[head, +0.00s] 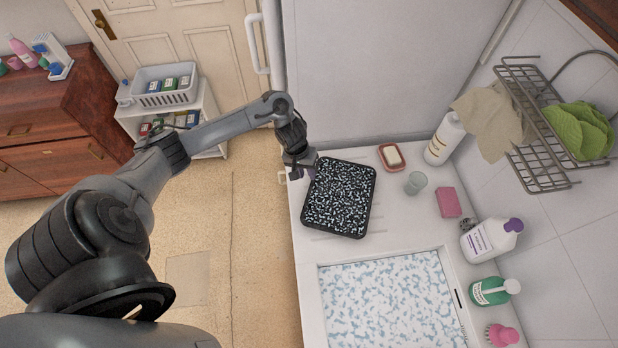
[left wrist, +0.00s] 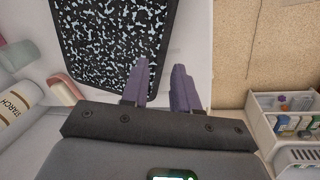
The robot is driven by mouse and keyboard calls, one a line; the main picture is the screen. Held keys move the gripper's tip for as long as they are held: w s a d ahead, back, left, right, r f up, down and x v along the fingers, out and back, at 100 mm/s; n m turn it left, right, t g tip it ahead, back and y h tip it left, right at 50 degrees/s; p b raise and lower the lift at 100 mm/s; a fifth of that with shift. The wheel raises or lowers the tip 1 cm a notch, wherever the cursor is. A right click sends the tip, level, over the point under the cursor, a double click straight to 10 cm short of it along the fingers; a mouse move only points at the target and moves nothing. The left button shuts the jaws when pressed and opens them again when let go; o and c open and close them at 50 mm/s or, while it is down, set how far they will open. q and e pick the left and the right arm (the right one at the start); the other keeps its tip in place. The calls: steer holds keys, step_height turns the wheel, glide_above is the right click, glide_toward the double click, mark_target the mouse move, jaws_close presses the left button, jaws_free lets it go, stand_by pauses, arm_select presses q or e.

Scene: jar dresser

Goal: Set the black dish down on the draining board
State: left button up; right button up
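The black dish (head: 339,197), a rounded rectangle with a white-speckled inside, lies flat on the white draining board (head: 305,218), whose faint ridges show past its edges. My left gripper (head: 301,172) is at the dish's upper left side. In the left wrist view the dish (left wrist: 112,40) fills the upper left, and the two purple fingers (left wrist: 163,85) stand apart with pale board visible between them. One finger overlaps the dish's near edge in the picture; I cannot tell whether it touches. My right gripper is not in view.
A red soap dish (head: 391,158), a glass (head: 415,183) and a pink sponge (head: 449,203) stand right of the dish. Bottles line the right wall under a wire rack (head: 540,150). Open floor (head: 240,240) lies to the left.

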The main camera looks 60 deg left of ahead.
arm_select(q)
steer(key=s+d+r+m+t, duration=0.15)
steer(key=d+m+t, duration=0.45)
steer(key=d, duration=1.3)
steer(key=s+r+m+g, duration=0.2)
steer(key=s+r, duration=0.1)
steer(key=s, duration=0.4)
steer(key=s+d+r+m+g+y, duration=0.1)
steer(key=s+r+m+g, duration=0.1)
steer(key=s, duration=0.5)
steer(key=shift+s+d+r+y, duration=0.2)
steer(key=shift+r+y, duration=0.1)
steer(key=shift+r, duration=0.25)
steer(key=shift+r, duration=0.1)
